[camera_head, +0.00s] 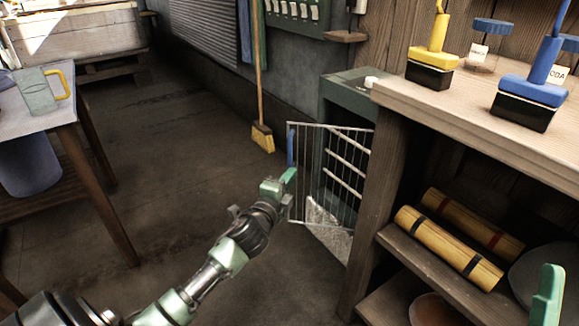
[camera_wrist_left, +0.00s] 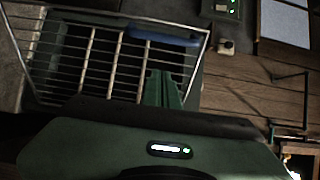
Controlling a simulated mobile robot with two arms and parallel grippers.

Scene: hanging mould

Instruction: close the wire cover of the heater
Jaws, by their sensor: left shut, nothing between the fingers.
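The heater (camera_head: 345,95) is a dark green box beside the workbench, with pale bars across its front. Its wire cover (camera_head: 322,175) stands open, swung out to the left from the heater front. A blue handle (camera_head: 290,145) is on the cover's free edge. My left gripper (camera_head: 288,178) is shut and empty, at that free edge just below the handle; I cannot tell if it touches. In the left wrist view the shut fingers (camera_wrist_left: 162,88) point at the cover (camera_wrist_left: 75,50), below the blue handle (camera_wrist_left: 165,37). A green tip (camera_head: 547,295), seemingly my right gripper, shows at bottom right; its jaws are unclear.
The wooden workbench (camera_head: 480,115) and its lower shelf with yellow rolls (camera_head: 450,245) are close on the right. A table (camera_head: 60,110) with a mug (camera_head: 40,90) is at left. A broom (camera_head: 262,135) leans behind. The floor (camera_head: 170,160) between is clear.

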